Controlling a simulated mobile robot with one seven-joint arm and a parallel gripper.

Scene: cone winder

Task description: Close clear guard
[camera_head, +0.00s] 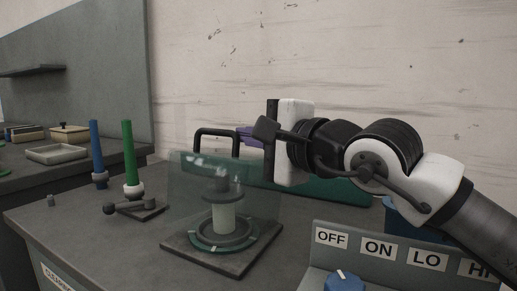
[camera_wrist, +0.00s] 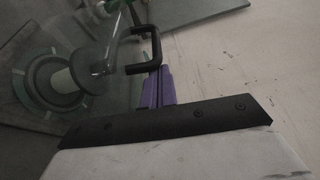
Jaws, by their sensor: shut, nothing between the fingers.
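The clear guard (camera_head: 182,184) is a see-through, faintly green panel over the winder's square base. A black U-shaped handle (camera_head: 217,132) shows at its top edge, and also in the wrist view (camera_wrist: 154,40). Through the guard I see a pale cone core (camera_head: 223,218) on a dark, green-marked ring. My gripper (camera_head: 244,136) has purple fingers, shut and empty, pointing left beside the right end of the handle. In the wrist view the fingers (camera_wrist: 158,85) are close to the handle; I cannot tell whether they touch it. The guard's exact angle is hard to judge.
A green spindle (camera_head: 130,155) and a blue spindle (camera_head: 96,148) stand left of the guard. A dark lever piece (camera_head: 128,208) lies in front of them. A control panel with a blue knob (camera_head: 343,281) is at the front right. The bench's left front is mostly clear.

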